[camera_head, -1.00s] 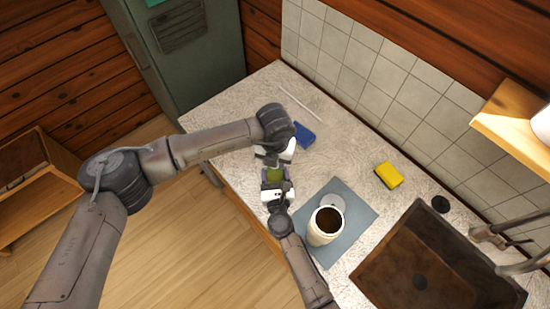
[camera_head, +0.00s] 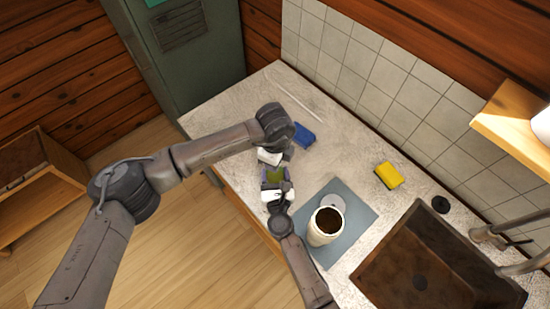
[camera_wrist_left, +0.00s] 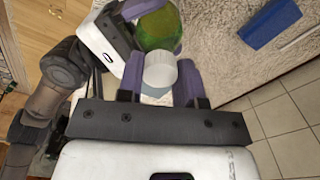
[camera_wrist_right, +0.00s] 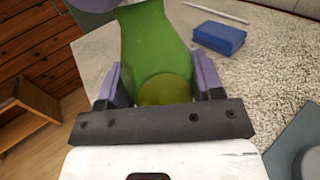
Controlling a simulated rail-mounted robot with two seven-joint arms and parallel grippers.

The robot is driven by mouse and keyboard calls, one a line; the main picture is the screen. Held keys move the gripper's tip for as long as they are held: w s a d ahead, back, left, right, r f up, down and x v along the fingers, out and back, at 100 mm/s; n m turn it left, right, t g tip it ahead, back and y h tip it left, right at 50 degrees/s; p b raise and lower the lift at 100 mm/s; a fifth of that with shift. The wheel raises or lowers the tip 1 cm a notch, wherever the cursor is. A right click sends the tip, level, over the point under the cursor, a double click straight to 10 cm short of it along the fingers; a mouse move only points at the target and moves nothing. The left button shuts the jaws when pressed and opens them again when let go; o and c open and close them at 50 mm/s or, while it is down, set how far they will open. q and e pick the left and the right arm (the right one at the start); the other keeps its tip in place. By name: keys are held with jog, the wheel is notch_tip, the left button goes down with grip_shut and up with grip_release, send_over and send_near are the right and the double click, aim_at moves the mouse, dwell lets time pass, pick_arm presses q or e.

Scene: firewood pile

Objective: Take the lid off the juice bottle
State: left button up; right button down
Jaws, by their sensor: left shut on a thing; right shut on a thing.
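The green juice bottle (camera_head: 277,176) is held over the counter's near-left edge. My right gripper (camera_wrist_right: 160,74) is shut on the bottle, its purple fingers on both sides of it in the right wrist view, where the bottle (camera_wrist_right: 157,48) fills the upper middle. The white lid (camera_wrist_left: 160,72) sits between the purple fingers of my left gripper (camera_wrist_left: 160,66), which is shut on it. In the left wrist view the lid lies in front of the bottle (camera_wrist_left: 160,30); whether they touch cannot be told. In the head view my left gripper (camera_head: 270,157) is just beyond the bottle.
A blue sponge (camera_head: 304,135) and a thin white stick (camera_head: 298,102) lie behind the grippers. A white canister (camera_head: 323,232) stands on a grey mat (camera_head: 350,240) at the right. A yellow sponge (camera_head: 389,175) lies by the brown sink (camera_head: 430,265).

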pick_arm(q)
jog(key=shift+r, duration=0.25)
dwell(0.4)
jog(key=shift+r, duration=0.85)
jog(key=shift+r, duration=2)
pick_arm(e)
jog(key=shift+c, duration=0.9)
grip_release()
